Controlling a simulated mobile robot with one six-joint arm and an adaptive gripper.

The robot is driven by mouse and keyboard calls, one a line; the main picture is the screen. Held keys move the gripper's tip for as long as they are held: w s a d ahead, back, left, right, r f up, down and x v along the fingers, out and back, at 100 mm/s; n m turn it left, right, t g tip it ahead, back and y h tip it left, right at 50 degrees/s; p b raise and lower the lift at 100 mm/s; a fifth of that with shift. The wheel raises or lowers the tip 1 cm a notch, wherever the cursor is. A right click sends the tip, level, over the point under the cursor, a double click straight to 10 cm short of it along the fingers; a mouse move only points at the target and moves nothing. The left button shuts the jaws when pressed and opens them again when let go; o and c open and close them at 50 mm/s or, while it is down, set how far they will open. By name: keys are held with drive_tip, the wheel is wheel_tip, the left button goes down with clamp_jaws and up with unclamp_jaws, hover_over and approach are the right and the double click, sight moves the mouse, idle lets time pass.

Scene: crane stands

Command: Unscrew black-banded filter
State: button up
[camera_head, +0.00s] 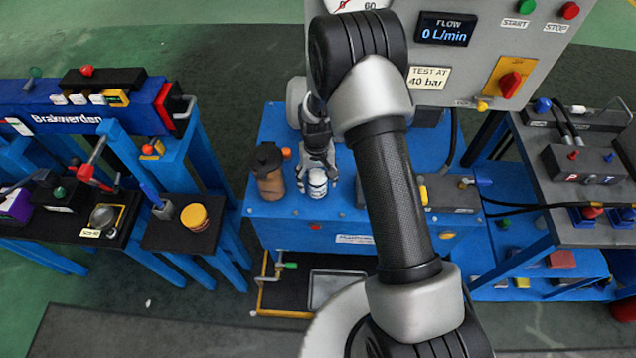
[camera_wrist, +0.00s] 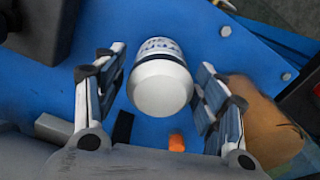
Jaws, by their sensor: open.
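The black-banded filter (camera_head: 317,183) is a small white canister with dark lettering, standing on the blue bench unit (camera_head: 350,213). In the wrist view the filter (camera_wrist: 160,88) shows a rounded white end and a thin dark band, between my two fingers. My gripper (camera_head: 317,174) is open around it, one finger on each side. In the wrist view my gripper (camera_wrist: 157,76) shows gaps between the fingers and the filter, with the right finger closer.
A brown canister with a dark top (camera_head: 270,172) stands close left of the filter. An orange knob (camera_head: 286,152) is behind it. The grey control panel (camera_head: 470,55) rises behind. A yellow-capped jar (camera_head: 195,217) stands on the left bench. A tray (camera_head: 340,285) lies below in front.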

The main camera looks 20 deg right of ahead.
drive_tip(key=m, duration=0.3)
drive_tip(key=shift+c, duration=0.2)
drive_tip(key=c, duration=1.2)
drive_tip(key=shift+o, duration=0.2)
drive_tip(key=shift+r, duration=0.15)
drive_tip(key=shift+n, duration=2.3)
clamp_jaws()
drive_tip(key=shift+n, duration=0.3)
